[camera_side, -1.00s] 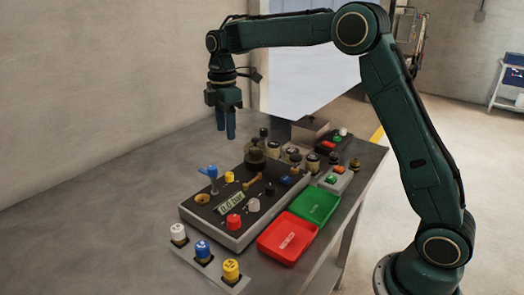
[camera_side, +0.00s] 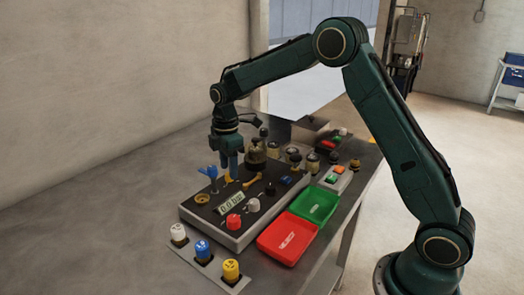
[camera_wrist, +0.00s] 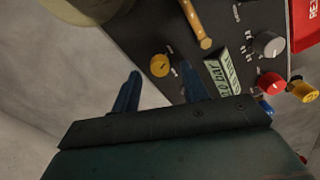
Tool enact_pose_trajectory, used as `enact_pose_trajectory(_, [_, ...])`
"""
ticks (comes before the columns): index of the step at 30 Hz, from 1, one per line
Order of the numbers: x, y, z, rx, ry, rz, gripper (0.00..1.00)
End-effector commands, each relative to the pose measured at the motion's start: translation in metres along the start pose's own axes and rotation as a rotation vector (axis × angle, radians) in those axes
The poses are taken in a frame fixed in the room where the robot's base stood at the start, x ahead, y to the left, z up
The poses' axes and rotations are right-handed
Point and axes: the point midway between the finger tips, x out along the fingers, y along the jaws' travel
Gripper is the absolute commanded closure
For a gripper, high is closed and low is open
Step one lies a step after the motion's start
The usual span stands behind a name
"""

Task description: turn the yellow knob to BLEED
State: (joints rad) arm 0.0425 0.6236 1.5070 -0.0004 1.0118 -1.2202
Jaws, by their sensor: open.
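The yellow knob (camera_side: 227,180) is on the far left part of the dark panel box, just under my gripper (camera_side: 229,172) in the side view. In the wrist view the yellow knob (camera_wrist: 160,65) shows round, with a dark centre and small pale marks beside it. These marks are too small to read, so I cannot tell its setting. My gripper (camera_wrist: 160,70) is open and points down, one blue finger on each side of the knob in the picture. I cannot tell whether the fingers touch it. The fingertips partly hide the knob in the side view.
Close by stand a blue-handled valve (camera_side: 211,174), a brass lever (camera_side: 252,181), a pressure display (camera_side: 231,203) and a red knob (camera_side: 234,221). Red (camera_side: 276,252) and green (camera_side: 304,214) trays lie right of the box. The table on the left is clear.

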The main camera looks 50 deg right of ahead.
Motion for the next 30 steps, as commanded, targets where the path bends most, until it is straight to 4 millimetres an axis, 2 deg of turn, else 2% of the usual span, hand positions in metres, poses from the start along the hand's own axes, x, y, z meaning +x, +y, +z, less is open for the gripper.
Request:
enact_pose_trajectory(6, [0.016, 0.0, 0.0, 0.0, 0.0, 0.0, 0.55])
enact_pose_trajectory(16, [0.018, 0.0, 0.0, 0.0, 0.0, 0.0, 0.55])
enact_pose_trajectory(17, [0.018, 0.0, 0.0, 0.0, 0.0, 0.0, 0.57])
enact_pose_trajectory(21, [0.018, 0.0, 0.0, 0.0, 0.0, 0.0, 0.85])
enact_pose_trajectory(24, [0.018, 0.0, 0.0, 0.0, 0.0, 0.0, 1.0])
enact_pose_trajectory(30, [0.018, 0.0, 0.0, 0.007, 0.0, 0.0, 1.0])
